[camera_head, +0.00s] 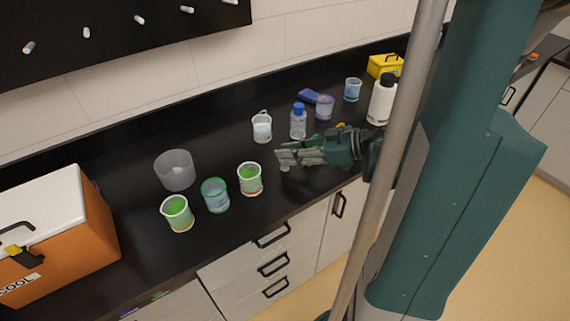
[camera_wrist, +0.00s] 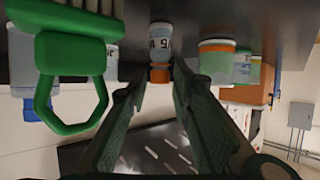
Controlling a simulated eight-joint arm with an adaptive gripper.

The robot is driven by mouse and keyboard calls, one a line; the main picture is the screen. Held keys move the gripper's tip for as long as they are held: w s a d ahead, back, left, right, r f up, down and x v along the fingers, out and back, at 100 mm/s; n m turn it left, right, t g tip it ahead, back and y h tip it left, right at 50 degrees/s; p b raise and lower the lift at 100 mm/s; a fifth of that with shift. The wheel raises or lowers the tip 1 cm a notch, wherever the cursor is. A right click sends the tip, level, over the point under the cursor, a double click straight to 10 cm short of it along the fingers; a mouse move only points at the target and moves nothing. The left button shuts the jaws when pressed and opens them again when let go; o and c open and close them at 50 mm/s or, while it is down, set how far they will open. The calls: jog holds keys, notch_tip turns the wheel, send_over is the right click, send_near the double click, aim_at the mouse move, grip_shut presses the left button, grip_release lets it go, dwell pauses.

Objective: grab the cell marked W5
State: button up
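In the wrist view, which appears upside down, a small pale jar (camera_wrist: 160,45) with an orange cap (camera_wrist: 160,73) stands just ahead of and between my fingertips. Its dark label reads like W5, upside down. My gripper (camera_wrist: 157,84) is open, with one finger on each side of the jar's line; whether a finger touches it I cannot tell. In the head view my gripper (camera_head: 283,156) is low over the black counter and points left. The labelled jar cannot be made out there; the fingers may hide it.
Green-filled beakers (camera_head: 250,178) (camera_head: 177,213), a green-rimmed beaker (camera_head: 215,195) and a clear cup (camera_head: 176,170) stand left of my gripper. A blue-capped bottle (camera_head: 298,122) stands behind it. An orange cooler (camera_head: 92,232) is far left. A green ring-shaped piece (camera_wrist: 70,85) is close to the wrist camera.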

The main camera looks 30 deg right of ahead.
jog(key=shift+x, duration=0.75)
jog(key=shift+c, duration=0.3)
jog(key=c, duration=0.6)
